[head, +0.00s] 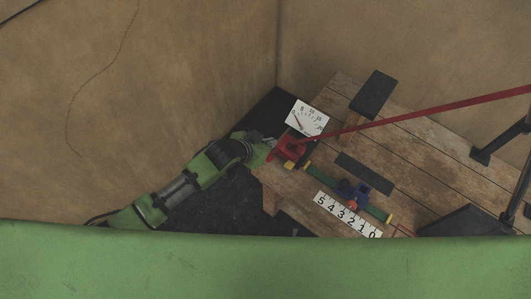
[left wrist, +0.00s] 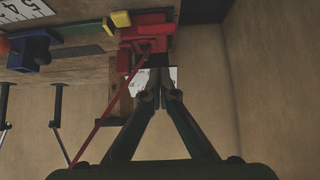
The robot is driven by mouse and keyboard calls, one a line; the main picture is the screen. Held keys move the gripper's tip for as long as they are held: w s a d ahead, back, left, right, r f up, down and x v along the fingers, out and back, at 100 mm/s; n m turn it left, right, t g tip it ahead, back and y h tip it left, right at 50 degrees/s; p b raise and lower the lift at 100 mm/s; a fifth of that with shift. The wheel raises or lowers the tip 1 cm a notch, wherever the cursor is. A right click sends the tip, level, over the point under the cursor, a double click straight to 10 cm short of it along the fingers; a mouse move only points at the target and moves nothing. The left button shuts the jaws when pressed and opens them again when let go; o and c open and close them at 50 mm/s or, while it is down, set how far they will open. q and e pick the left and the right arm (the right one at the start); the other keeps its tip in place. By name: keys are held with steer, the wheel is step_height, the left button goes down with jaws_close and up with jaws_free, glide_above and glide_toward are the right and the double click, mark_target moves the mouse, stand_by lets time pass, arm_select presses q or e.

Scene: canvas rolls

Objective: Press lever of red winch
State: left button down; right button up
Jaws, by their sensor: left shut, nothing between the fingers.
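The red winch (head: 291,148) sits at the left edge of the wooden table, and a red strap runs from it up to the right. In the left wrist view the red winch (left wrist: 147,36) is at the top centre, just beyond my fingertips. My left gripper (head: 270,146) is at the winch's left side in the head view; its fingers are shut and empty. It also shows in the left wrist view (left wrist: 160,80). I cannot tell whether it touches the winch. Which part is the lever is too small to tell clearly. My right gripper is not in view.
The wooden table (head: 420,150) carries a white dial card (head: 307,117), a number strip (head: 346,214), a blue block (head: 361,192) on a green rail, and dark pads. Black metal bars stand at the right. Tan walls (head: 200,60) close in behind and at the left.

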mark_target(272, 153)
arm_select(q)
steer(key=shift+s+a+f, duration=0.2)
steer(key=shift+s+f, duration=0.1)
steer(key=shift+f, duration=0.25)
steer(key=shift+s+a+f, duration=0.25)
steer(key=shift+s+f, duration=0.05)
steer(key=shift+f, duration=0.25)
steer(key=shift+s+a+f, duration=0.2)
steer(key=shift+s+f, duration=0.1)
steer(key=shift+f, duration=0.25)
